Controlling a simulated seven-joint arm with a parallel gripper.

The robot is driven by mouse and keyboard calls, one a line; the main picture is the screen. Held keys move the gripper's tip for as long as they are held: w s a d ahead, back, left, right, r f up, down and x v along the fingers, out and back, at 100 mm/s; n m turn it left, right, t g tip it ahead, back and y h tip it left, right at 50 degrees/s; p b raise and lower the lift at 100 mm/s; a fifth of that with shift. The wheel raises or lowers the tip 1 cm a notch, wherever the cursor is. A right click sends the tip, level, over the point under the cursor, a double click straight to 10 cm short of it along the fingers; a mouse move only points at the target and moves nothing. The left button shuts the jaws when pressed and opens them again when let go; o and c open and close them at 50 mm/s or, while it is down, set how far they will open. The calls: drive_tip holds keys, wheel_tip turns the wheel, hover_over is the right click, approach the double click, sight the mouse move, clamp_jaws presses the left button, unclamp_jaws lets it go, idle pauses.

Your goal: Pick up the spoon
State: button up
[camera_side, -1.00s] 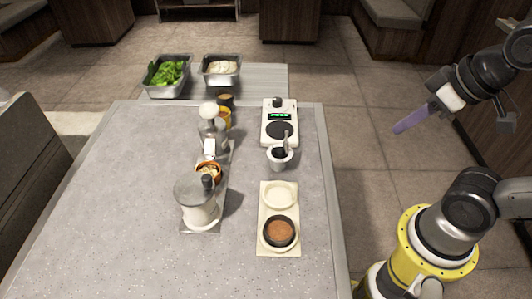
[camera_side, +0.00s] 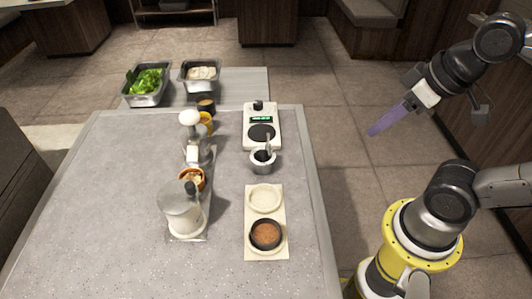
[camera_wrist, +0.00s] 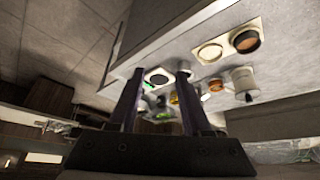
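The spoon (camera_side: 268,144) appears as a thin handle sticking up out of a small grey cup (camera_side: 263,164); its lower end is hidden inside the cup. The cup stands on the table just in front of the white scale. My gripper (camera_side: 372,132), with purple fingers, hangs in the air to the right of the table, well apart from the cup. In the wrist view my gripper (camera_wrist: 158,84) has its two fingers spread with nothing held between them. I cannot make out the spoon clearly there.
The white scale (camera_side: 262,112) has a dark round plate and green display. A cream board (camera_side: 266,220) holds a dark bowl of brown sauce (camera_side: 266,235). A clear-bodied dispenser (camera_side: 183,212) stands left of it. Metal pans of greens (camera_side: 148,85) and pale food (camera_side: 200,74) sit behind.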

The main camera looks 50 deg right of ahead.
idle(0.3)
drive_tip(key=w+r+m, duration=0.4)
drive_tip(key=r+m, duration=0.1)
drive_tip(key=m, duration=0.6)
drive_tip(key=m+g, duration=0.6)
drive_tip(key=m, duration=0.3)
hover_over(267, 145)
drive_tip(key=d, duration=0.1)
wheel_tip(267, 145, down, 5)
drive_tip(key=f, duration=1.4)
drive_tip(key=shift+w+a+f, duration=0.1)
drive_tip(key=shift+a, duration=0.15)
clamp_jaws()
